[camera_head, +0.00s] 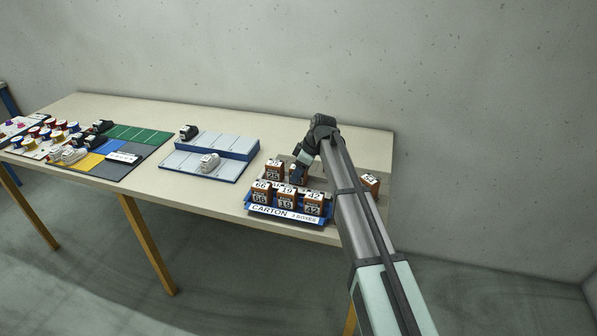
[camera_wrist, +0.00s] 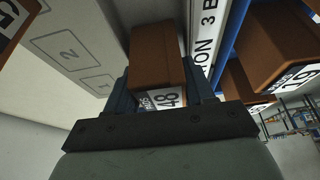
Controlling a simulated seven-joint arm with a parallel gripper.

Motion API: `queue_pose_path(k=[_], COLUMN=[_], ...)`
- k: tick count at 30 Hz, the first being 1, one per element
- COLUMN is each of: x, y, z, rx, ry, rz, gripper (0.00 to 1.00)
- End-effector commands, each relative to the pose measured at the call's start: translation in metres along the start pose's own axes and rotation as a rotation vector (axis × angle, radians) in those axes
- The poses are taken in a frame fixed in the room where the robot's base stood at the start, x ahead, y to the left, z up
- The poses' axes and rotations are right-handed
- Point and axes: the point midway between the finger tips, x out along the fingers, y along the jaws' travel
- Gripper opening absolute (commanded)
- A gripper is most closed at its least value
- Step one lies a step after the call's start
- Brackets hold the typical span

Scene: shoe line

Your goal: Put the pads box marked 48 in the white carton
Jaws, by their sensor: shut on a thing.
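The brown pads box marked 48 (camera_wrist: 158,58) is between the fingers of my gripper (camera_wrist: 160,88) in the wrist view, with its number face towards my palm. My gripper is shut on it. In the head view my gripper (camera_head: 299,168) is at the right end of the table, behind the numbered boxes; the held box is hard to make out there. A white strip lettered CARTON 3 BOXES (camera_head: 284,216) runs along the front of a blue-edged rack. A pale surface with printed outlines, one numbered 2 (camera_wrist: 68,54), lies left of the held box; I cannot tell whether it is the carton.
Boxes 66 (camera_head: 260,192), 19 (camera_head: 286,198) and 42 (camera_head: 313,204) stand in a row at the front. Box 25 (camera_head: 274,170) is behind them, and another box (camera_head: 370,183) is right of my arm. A grey-blue tray (camera_head: 228,143) stands left; bare table lies between.

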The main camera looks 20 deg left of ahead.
Motion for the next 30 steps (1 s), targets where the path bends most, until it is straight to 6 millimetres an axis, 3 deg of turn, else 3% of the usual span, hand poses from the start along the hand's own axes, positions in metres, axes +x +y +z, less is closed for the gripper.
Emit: queue_pose_path(k=[8, 9, 16, 25, 30], x=[0.002, 0.002, 0.002, 0.0, -0.016], y=[0.0, 0.0, 0.0, 0.0, 0.0], z=[0.001, 0.001, 0.001, 0.0, -0.001], rx=[0.0, 0.0, 0.0, 0.0, 0.0], ry=[0.0, 0.0, 0.0, 0.0, 0.001], rz=[0.0, 0.0, 0.0, 0.001, 0.002], gripper=[0.21, 0.56, 0.78, 0.79, 0.79])
